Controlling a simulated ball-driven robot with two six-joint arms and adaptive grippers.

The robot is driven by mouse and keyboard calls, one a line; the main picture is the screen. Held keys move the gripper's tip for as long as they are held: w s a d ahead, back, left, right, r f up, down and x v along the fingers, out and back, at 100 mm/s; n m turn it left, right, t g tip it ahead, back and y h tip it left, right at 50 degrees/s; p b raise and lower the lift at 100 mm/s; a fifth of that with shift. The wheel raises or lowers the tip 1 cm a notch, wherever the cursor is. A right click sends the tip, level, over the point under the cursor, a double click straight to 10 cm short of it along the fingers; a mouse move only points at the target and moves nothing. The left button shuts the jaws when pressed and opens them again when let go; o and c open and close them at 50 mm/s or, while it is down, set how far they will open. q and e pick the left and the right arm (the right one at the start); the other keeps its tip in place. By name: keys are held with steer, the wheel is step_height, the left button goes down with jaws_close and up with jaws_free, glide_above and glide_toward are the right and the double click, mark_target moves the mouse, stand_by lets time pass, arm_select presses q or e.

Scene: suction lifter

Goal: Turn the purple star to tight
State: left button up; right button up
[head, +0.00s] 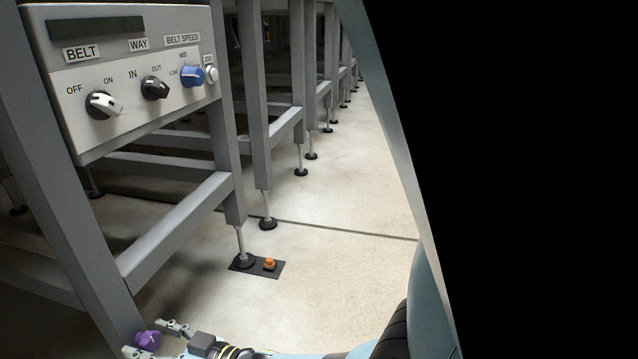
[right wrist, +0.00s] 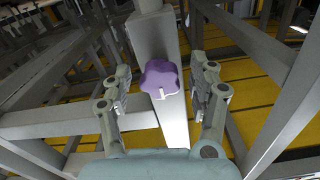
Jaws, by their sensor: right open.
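The purple star knob (head: 147,339) sits low on a grey frame leg at the bottom left of the head view. In the right wrist view the purple star (right wrist: 157,77) is a lobed knob on the grey post, with a short white mark at its lower edge. My right gripper (head: 156,340) is open at the knob, with one finger on each side of it. In the right wrist view gaps show between both fingers and the knob, so they appear apart from it. No tight label is legible. My left gripper is not in view.
A control panel (head: 130,65) with knobs and a button is mounted on the frame above. An orange-topped piece (head: 270,264) sits on a dark floor plate (head: 283,270) by a frame foot. Grey beams surround the post; open floor (head: 340,200) lies to the right.

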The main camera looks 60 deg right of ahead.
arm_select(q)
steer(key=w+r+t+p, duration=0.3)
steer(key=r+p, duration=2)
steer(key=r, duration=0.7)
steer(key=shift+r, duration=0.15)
arm_select(e)
steer(key=s+d+r+g+h, duration=0.1)
steer(key=s+d+g+h, duration=0.2)
steer(key=s, duration=1.1)
steer(key=s+d+r+g+h, duration=0.1)
steer(key=s+d+g+h, duration=0.2)
steer(key=s+d, duration=0.6)
steer(key=s+g, duration=0.2)
steer(key=s, duration=0.4)
steer(key=shift+r+g, duration=0.3)
steer(key=shift+r, duration=0.05)
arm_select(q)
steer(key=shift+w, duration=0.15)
arm_select(e)
steer(key=shift+a, duration=0.1)
